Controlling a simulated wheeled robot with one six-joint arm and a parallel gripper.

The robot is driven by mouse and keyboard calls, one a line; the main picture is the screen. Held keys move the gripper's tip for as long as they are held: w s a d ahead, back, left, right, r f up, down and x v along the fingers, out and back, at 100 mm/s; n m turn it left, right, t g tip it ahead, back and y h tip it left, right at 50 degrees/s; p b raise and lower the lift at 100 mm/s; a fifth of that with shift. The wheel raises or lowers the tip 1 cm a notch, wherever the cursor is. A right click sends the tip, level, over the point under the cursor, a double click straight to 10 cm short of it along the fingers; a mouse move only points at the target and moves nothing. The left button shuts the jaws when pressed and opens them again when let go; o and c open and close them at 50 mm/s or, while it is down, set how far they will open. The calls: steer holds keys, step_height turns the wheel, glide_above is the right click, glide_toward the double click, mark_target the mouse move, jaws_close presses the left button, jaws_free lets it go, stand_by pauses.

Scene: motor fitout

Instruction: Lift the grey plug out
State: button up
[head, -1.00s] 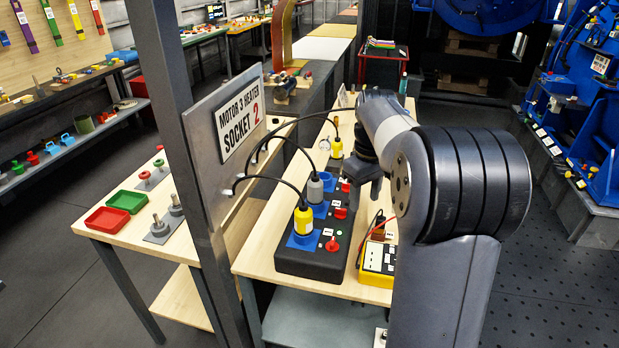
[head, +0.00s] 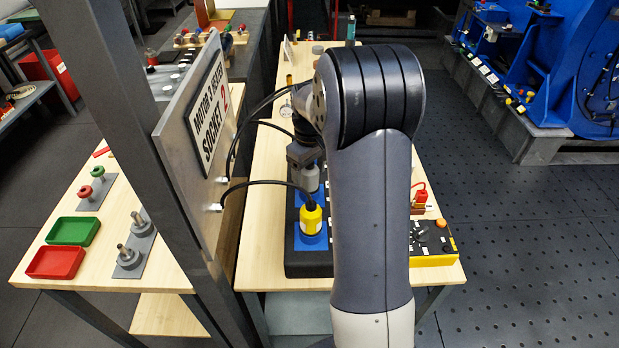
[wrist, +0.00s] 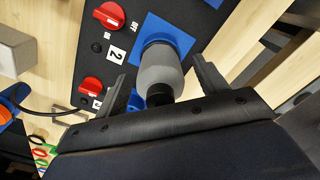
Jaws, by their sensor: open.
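The grey plug (wrist: 160,72) stands in a blue socket (wrist: 166,40) on a black box (wrist: 190,14), beside a label "2". My gripper (wrist: 158,66) is open, with one finger on each side of the plug and a visible gap to each finger. In the head view the grey plug (head: 309,180) shows just below my gripper (head: 304,156), which covers its top. A yellow plug (head: 311,219) with a black cable stands in the nearer blue socket.
Red knobs (wrist: 108,15) line the box beside the plug. A metal sign panel (head: 188,150) and its post stand left, with black cables (head: 262,183) running from it to the plugs. A yellow-and-black device (head: 433,243) sits right of my arm.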

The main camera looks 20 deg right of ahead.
steer(key=c, duration=1.2)
steer(key=shift+o, duration=0.2)
step_height(320, 180, up, 10)
steer(key=shift+r+b, duration=0.1)
steer(key=shift+b, duration=0.5)
